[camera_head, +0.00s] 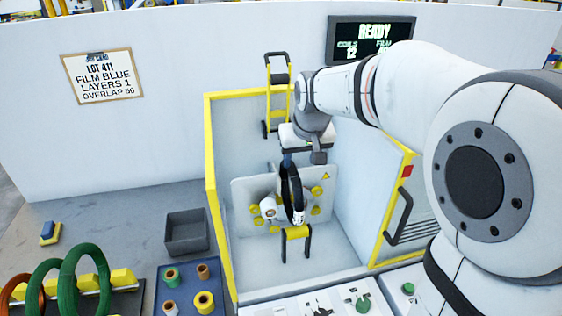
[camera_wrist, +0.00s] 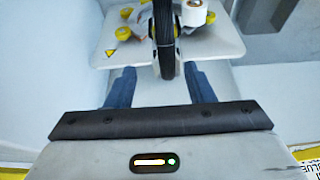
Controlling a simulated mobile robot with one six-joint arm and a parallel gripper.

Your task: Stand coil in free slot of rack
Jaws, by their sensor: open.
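A black coil (camera_head: 287,190) stands upright inside the wrapping machine, above a yellow roller (camera_head: 297,232); a small white patch shows low on its right side. The same coil (camera_wrist: 164,35) is seen edge-on in the wrist view. My gripper (camera_head: 287,160) is at the top of the coil. In the wrist view my gripper (camera_wrist: 160,86) is open, with one blue finger on each side of the coil and gaps between. The rack (camera_head: 122,278) at the lower left has yellow blocks and holds an orange coil (camera_head: 12,290) and two green coils (camera_head: 85,250). Its right end looks empty.
The machine's yellow frame (camera_head: 210,160) and open door (camera_head: 405,215) flank the coil. A white film roll (camera_wrist: 194,14) sits beside it. A grey bin (camera_head: 187,232), a blue tray of spools (camera_head: 188,288) and a blue-yellow block (camera_head: 50,233) lie left.

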